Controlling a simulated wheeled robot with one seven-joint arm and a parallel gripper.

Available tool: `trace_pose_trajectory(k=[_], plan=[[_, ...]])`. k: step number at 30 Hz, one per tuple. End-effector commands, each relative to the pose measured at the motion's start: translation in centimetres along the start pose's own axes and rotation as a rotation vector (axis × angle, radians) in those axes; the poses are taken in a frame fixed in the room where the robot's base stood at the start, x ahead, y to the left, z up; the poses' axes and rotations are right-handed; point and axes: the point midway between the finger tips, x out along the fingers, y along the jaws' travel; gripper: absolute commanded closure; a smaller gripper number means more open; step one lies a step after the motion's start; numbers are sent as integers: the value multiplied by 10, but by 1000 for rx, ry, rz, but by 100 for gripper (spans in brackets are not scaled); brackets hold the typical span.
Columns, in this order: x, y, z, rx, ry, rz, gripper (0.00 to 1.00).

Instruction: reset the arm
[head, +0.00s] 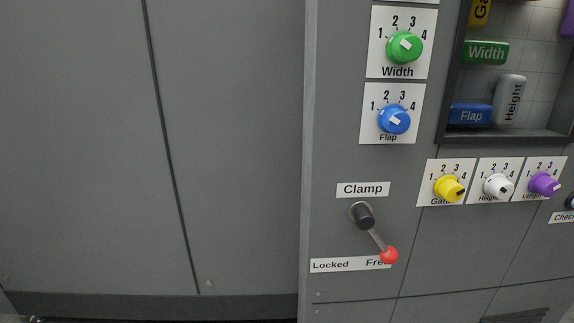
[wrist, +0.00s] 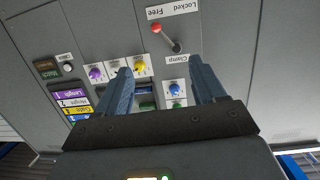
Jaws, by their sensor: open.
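My gripper (wrist: 160,90) shows in the wrist view with its two blue fingers spread wide and nothing between them. It faces the machine's front panel, which appears upside down there, and looks apart from it. My gripper and arm do not show in the head view. The clamp lever (head: 375,232) has a red knob and points down and right to the Free side of its label. The same lever shows in the wrist view (wrist: 166,38), above the fingers.
The panel carries a green Width dial (head: 403,46), a blue Flap dial (head: 394,119), and yellow (head: 449,188), white (head: 497,186) and purple (head: 543,184) dials. A recessed window (head: 446,138) with coloured labelled blocks is at upper right. Plain grey panels (head: 80,150) fill the left.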

Motion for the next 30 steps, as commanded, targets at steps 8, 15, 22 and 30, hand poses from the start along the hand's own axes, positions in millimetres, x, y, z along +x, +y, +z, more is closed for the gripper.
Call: trace_pose_trajectory(k=[8,15,22,30], plan=[[-60,13,12,-8,-68,-37,31],[-82,18,-17,-11,-82,-51,31],[-89,18,-60,-11,-82,-51,31],[-102,18,-127,-11,-82,-51,31]])
